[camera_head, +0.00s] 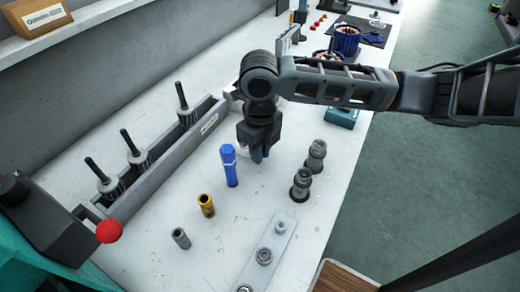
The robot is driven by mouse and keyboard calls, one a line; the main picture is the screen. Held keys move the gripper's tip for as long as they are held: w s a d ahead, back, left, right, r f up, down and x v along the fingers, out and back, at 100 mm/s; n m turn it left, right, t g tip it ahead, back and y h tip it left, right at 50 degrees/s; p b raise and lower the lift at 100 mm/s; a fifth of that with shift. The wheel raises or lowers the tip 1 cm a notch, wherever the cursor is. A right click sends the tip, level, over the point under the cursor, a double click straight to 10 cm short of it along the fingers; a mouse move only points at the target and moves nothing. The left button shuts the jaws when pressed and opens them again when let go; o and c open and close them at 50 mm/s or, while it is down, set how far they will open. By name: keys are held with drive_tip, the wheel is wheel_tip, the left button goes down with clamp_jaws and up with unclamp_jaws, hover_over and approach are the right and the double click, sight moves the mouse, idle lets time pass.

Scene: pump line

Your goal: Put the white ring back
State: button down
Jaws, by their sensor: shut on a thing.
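My gripper (258,156) points down over the white bench, just right of and behind a tall blue cylinder (229,167). It is shut on a pale thing that seems to be the white ring (243,151). Only a small light edge of it shows at the left of the fingers; the rest is hidden behind them. I cannot tell whether it touches the bench.
A yellow sleeve (206,205) and a grey sleeve (181,238) stand in front. A light plate with round parts (278,238) lies nearer. A grey rack with black-stemmed gears (160,160) is at left, near a red knob (109,231).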

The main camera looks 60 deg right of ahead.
drive_tip(key=shift+f+b, duration=0.45)
drive_tip(key=shift+f, duration=0.1)
drive_tip(key=c, duration=1)
unclamp_jaws()
drive_tip(key=shift+o, duration=0.3)
drive_tip(key=shift+o, duration=0.9)
drive_tip(key=shift+r, duration=0.15)
drive_tip(key=shift+r+p, duration=2.05)
drive_tip(key=shift+r, duration=0.85)
